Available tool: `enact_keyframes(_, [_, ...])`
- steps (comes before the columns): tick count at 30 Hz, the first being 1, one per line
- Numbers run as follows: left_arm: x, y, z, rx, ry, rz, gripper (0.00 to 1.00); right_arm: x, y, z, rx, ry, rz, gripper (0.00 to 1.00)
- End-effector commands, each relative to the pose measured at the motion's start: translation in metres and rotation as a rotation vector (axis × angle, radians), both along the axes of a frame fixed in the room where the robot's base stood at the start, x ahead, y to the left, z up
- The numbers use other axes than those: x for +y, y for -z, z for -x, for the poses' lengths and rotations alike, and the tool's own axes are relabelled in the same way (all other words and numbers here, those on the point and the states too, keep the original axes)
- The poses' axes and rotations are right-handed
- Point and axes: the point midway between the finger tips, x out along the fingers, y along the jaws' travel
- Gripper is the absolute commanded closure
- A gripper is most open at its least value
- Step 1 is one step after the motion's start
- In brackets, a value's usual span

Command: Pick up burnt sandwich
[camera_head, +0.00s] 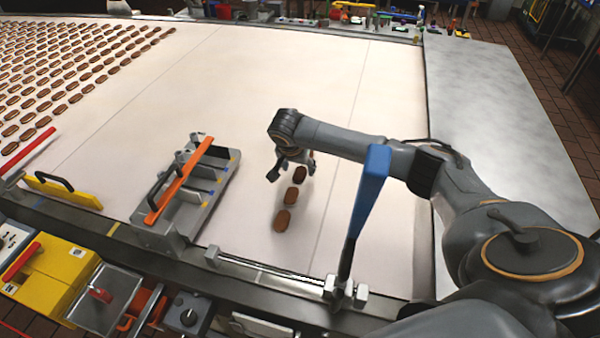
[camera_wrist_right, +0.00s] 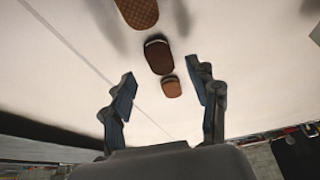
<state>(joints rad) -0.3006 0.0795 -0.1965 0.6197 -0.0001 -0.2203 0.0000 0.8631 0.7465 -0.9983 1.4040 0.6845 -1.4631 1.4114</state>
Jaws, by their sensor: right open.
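Three sandwiches lie in a short row on the pale belt in the head view. The one nearest my right gripper (camera_head: 290,166) looks the darkest and seems to be the burnt sandwich (camera_head: 300,173); two browner ones (camera_head: 291,195) (camera_head: 282,220) lie nearer the front. In the right wrist view a dark brown sandwich (camera_wrist_right: 158,55) lies between two lighter ones (camera_wrist_right: 138,12) (camera_wrist_right: 171,86). My right gripper is open and empty above the belt, its fingers (camera_wrist_right: 164,92) apart on either side of the smallest-looking light sandwich in that view. My left gripper is out of view.
A grey metal fixture with an orange bar (camera_head: 180,190) stands left of the row. A blue-topped lever (camera_head: 370,185) rises at the front right. Many sandwiches (camera_head: 75,70) lie in rows at the far left. The belt's middle (camera_head: 270,75) is clear.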

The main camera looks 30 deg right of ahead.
Motion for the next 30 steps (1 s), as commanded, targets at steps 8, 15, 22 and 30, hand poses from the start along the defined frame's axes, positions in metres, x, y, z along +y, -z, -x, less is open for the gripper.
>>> enact_keyframes(8, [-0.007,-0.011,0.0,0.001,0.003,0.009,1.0,-0.008,0.03,-0.007,0.0,0.0,0.0,0.41])
enact_keyframes(15, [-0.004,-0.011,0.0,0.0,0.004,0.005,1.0,-0.009,0.032,-0.008,0.0,0.0,0.0,0.41])
enact_keyframes(22, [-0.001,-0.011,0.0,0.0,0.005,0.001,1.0,-0.009,0.032,-0.008,0.0,0.0,0.0,0.82])
enact_keyframes(30, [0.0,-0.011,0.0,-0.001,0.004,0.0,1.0,-0.009,0.032,-0.008,0.0,0.001,0.0,0.82])
